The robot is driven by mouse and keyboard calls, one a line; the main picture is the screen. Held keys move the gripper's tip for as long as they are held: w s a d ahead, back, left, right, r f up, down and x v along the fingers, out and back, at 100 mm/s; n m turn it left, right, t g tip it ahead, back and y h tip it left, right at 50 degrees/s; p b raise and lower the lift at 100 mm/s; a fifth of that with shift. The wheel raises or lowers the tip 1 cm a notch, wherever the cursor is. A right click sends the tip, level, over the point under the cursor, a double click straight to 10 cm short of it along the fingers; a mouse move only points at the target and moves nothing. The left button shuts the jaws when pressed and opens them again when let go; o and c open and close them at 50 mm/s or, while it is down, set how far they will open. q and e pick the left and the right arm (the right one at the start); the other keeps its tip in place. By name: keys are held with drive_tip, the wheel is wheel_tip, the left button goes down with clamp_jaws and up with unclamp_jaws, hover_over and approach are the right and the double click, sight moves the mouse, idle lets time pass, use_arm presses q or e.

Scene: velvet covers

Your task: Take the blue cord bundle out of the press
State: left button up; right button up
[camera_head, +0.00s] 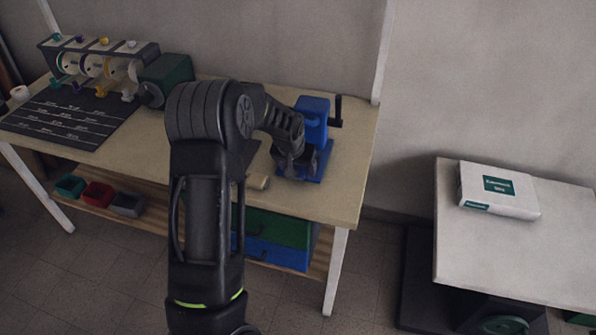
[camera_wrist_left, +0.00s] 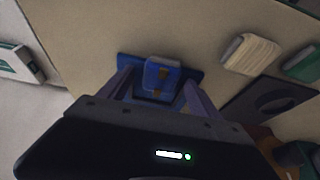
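The blue press (camera_head: 314,112) stands near the right end of the workbench, with a dark handle at its right side. In the left wrist view the press (camera_wrist_left: 162,72) sits on its blue base plate, straight ahead of my gripper. My left gripper (camera_head: 298,168) is low at the front of the press, pointing at it. In the left wrist view the fingers of this gripper (camera_wrist_left: 160,92) stand apart, on either side of the blue press parts. I cannot make out the blue cord bundle apart from the blue press. My right gripper is not in view.
A cream block (camera_head: 258,182) lies left of the press. A spool rack (camera_head: 100,60) and a green machine (camera_head: 166,75) stand at the bench's left, by a dark mat (camera_head: 70,115). A white box (camera_head: 498,190) lies on a side table (camera_head: 510,250) at right.

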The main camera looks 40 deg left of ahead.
sight(298, 170)
use_arm(q)
drive_tip(key=c, duration=1.5)
wheel_tip(298, 170, up, 10)
drive_tip(key=shift+b, duration=0.85)
drive_tip(key=shift+c, duration=0.2)
